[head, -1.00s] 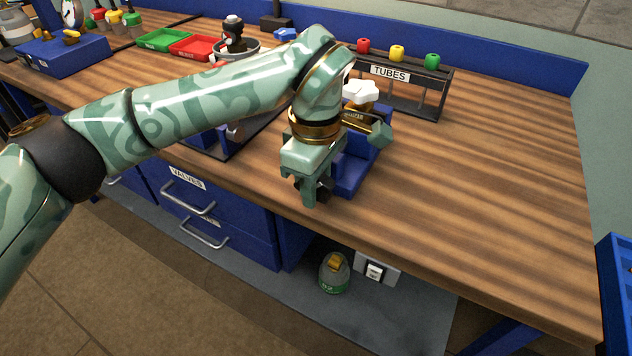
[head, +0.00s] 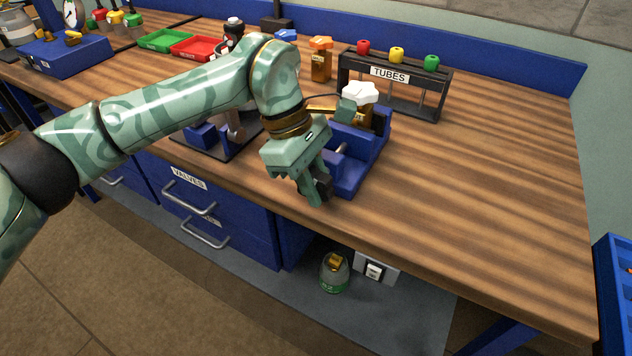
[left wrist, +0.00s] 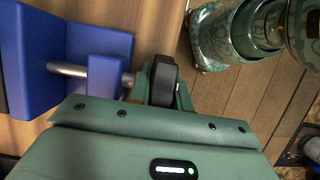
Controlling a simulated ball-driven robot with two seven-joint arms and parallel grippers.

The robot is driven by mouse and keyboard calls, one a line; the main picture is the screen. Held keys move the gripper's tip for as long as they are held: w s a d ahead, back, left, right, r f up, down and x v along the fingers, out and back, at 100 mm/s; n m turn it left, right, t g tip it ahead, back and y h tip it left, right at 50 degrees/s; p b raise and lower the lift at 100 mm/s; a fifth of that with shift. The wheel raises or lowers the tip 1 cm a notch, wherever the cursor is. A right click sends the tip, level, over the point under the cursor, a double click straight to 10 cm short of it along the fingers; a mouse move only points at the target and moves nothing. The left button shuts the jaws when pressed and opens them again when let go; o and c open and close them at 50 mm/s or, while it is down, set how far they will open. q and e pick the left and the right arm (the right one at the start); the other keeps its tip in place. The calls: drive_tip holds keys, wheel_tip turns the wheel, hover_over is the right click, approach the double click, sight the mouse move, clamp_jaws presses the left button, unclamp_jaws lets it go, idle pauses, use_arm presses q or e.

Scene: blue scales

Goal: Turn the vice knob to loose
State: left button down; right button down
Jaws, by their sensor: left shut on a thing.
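The blue vice (head: 352,170) stands at the bench's front edge, with a steel screw rod between its blocks; it also shows in the left wrist view (left wrist: 108,80). Its dark knob (head: 324,187) is at the front end, partly hidden by the fingers, and shows in the left wrist view (left wrist: 163,80). My left gripper (head: 316,190) is shut on the knob, a finger on either side in the left wrist view. A brown bottle with a white cap (head: 360,93) stands upright at the vice's back, partly covered by my wrist. My right gripper is not in view.
A rack labelled TUBES (head: 390,76) with coloured caps stands behind the vice. A brown bottle with an orange cap (head: 320,62) stands left of it. Red (head: 192,46) and green trays (head: 165,40) lie farther back. The bench right of the vice is clear.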

use_arm(q)
drive_tip(key=shift+g+h+b, duration=0.55)
drive_tip(key=shift+g+h, duration=0.05)
drive_tip(key=shift+h, duration=0.4)
drive_tip(key=shift+r, duration=0.1)
drive_tip(key=c, duration=1.6)
unclamp_jaws()
drive_tip(key=shift+o, duration=0.2)
drive_tip(key=p+v, duration=0.2)
drive_tip(key=v, duration=1.4)
drive_tip(key=shift+w+a+p, duration=0.2)
drive_tip(key=shift+a+p, duration=0.15)
drive_tip(key=shift+a, duration=0.05)
